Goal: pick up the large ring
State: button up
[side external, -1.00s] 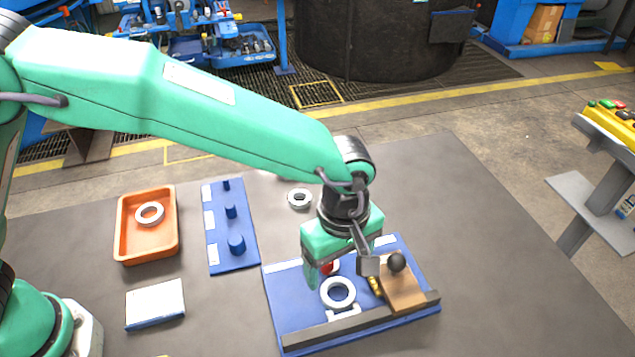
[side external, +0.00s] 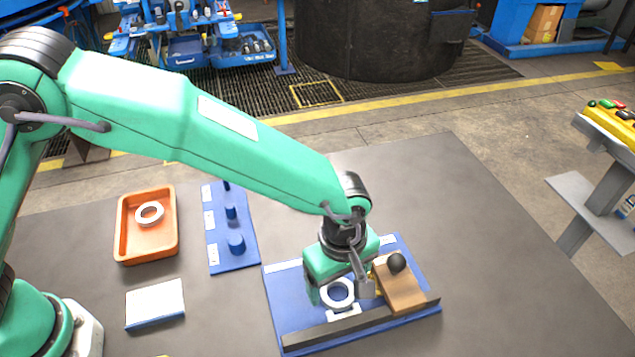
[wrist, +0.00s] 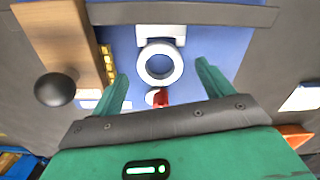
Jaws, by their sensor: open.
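A thick pale grey ring (side external: 323,291) lies on the blue board, next to a white piece. It also shows in the wrist view (wrist: 146,74), close beyond my fingertips. It looks like the large ring. My gripper (side external: 340,289) is open and empty, pointing down just over the ring. In the wrist view my gripper (wrist: 162,71) has its fingers spread on either side of the ring, not touching it as far as I can see. A smaller pale ring (side external: 150,205) lies in the orange tray.
The blue board (side external: 283,315) carries a dark bar (side external: 315,334) at the front and a wooden block (side external: 405,295) with a black knob (side external: 397,262). The orange tray (side external: 125,235), a blue peg board (side external: 220,259) and a white-topped block (side external: 155,300) stand left.

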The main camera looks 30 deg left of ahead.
jog(key=shift+f, duration=1.15)
jog(key=shift+r, duration=0.1)
jog(key=c, duration=1.2)
jog(key=shift+r, duration=0.85)
notch_tip(320, 180, up, 2)
jog(key=shift+d+r, duration=0.1)
jog(key=shift+r, duration=0.15)
jog(key=s+r, duration=0.2)
jog(key=s, duration=0.1)
jog(key=s+d+r, duration=0.1)
jog(key=s+r, duration=0.1)
jog(key=s, duration=0.2)
jog(key=s+d+r, duration=0.1)
jog(key=s+r, duration=0.1)
jog(key=s, duration=0.2)
jog(key=shift+s+d+r, duration=0.1)
jog(key=shift+s+r, duration=0.15)
jog(key=shift+r, duration=0.15)
